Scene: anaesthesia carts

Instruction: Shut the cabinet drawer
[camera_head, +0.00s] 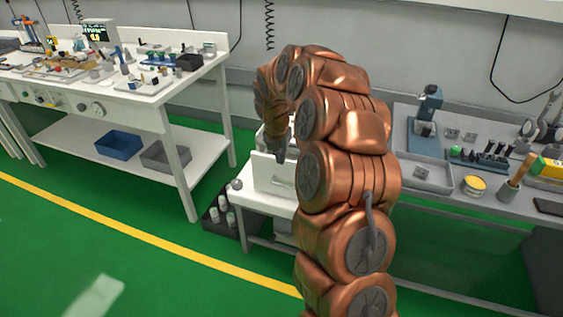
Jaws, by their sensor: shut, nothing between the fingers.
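A small white cabinet drawer (268,173) shows its front panel left of my arm, on a low white bench. A grey handle shows low on the panel, and my arm covers its right side. The panel seems to stand forward of a white body (261,138) behind it, but I cannot tell how far. My copper arm arches over from the right, and my gripper (281,157) points down near the top edge of the panel. It is shut and empty. I cannot tell whether it touches the drawer.
A white workbench (150,97) with many small parts stands at the left, with a blue bin (119,145) and a grey bin (166,156) below. A grey bench (440,189) with tools is at the right. A dark crate (222,216) stands by the low bench. Green floor is clear in front.

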